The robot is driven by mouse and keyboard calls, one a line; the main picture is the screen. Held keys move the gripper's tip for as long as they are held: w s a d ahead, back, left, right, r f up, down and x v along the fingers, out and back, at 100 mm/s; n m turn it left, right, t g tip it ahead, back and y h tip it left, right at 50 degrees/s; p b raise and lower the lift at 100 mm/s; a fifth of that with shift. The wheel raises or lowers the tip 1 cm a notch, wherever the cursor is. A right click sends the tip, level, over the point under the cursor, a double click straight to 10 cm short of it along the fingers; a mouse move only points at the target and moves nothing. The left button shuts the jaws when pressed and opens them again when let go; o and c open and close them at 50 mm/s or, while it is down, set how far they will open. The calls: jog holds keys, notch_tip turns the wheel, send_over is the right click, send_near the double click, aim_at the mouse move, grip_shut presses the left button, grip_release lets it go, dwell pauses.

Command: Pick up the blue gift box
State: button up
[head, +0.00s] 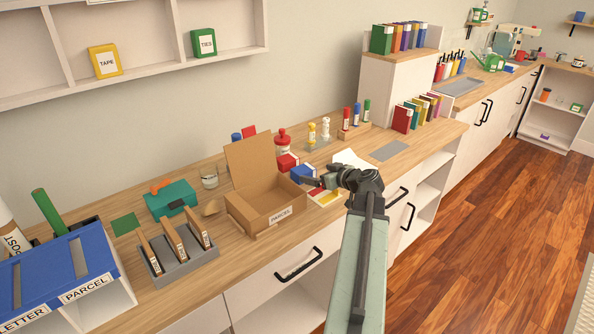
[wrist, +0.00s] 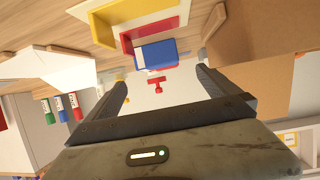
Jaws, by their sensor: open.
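The blue gift box (head: 303,174) sits on the wooden counter, just right of the open cardboard parcel box and beside a red box (head: 287,162). In the wrist view the blue gift box (wrist: 158,53) shows a pale band, ahead of and between the fingertips, with a gap to them. My gripper (head: 318,184) is over the counter at the right of the blue box; in the wrist view my gripper (wrist: 161,80) is open with nothing between its fingers.
The cardboard parcel box (head: 262,207) stands close on the left, its lid raised. Red and yellow trays (wrist: 155,30) lie beside the blue box. A red-topped bottle (head: 283,144) and marker holders stand behind. A grey mat (head: 389,151) lies on clear counter to the right.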

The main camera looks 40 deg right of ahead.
aim_at(304, 169)
jog(key=b+x, duration=0.1)
jog(key=x, duration=0.1)
jog(key=b+x, duration=0.1)
jog(key=x, duration=0.5)
jog(key=shift+d+r+b, duration=0.25)
jog(key=shift+b, duration=0.15)
jog(key=shift+r, duration=0.1)
jog(key=c, duration=1.5)
notch_tip(304, 169, up, 10)
jog(key=p, duration=1)
jog(key=shift+r+p, duration=0.25)
jog(key=shift+p, duration=0.1)
